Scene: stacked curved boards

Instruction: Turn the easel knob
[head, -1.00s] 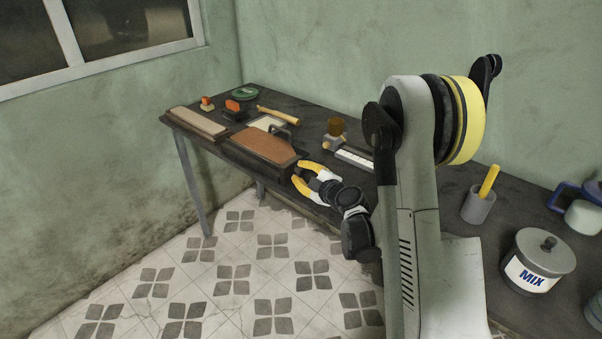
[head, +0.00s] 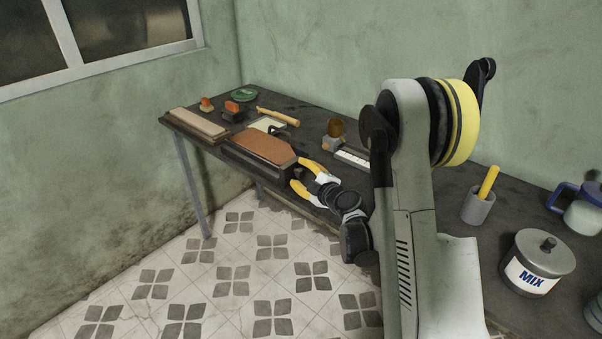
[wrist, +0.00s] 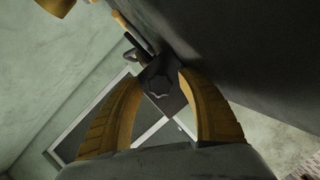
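The easel is probably the brown tilted board (head: 262,143) on a dark base at the table's front edge; this is not certain. In the wrist view a dark, star-shaped knob (wrist: 158,87) sits on a dark block between my fingertips. My gripper (head: 297,173) has two yellow curved fingers and is at the right end of the board's base. In the wrist view my gripper (wrist: 160,78) has its fingers apart, one on each side of the knob. I see no clear grip on it; contact is hard to tell. The knob is hidden in the head view.
The dark table (head: 370,190) also holds a beige slab (head: 198,124), orange-topped pieces (head: 232,107), a wooden-handled tool (head: 278,116), a brown-topped jar (head: 335,127), a grey cup (head: 477,205) and a MIX pot (head: 538,265). Tiled floor lies open in front.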

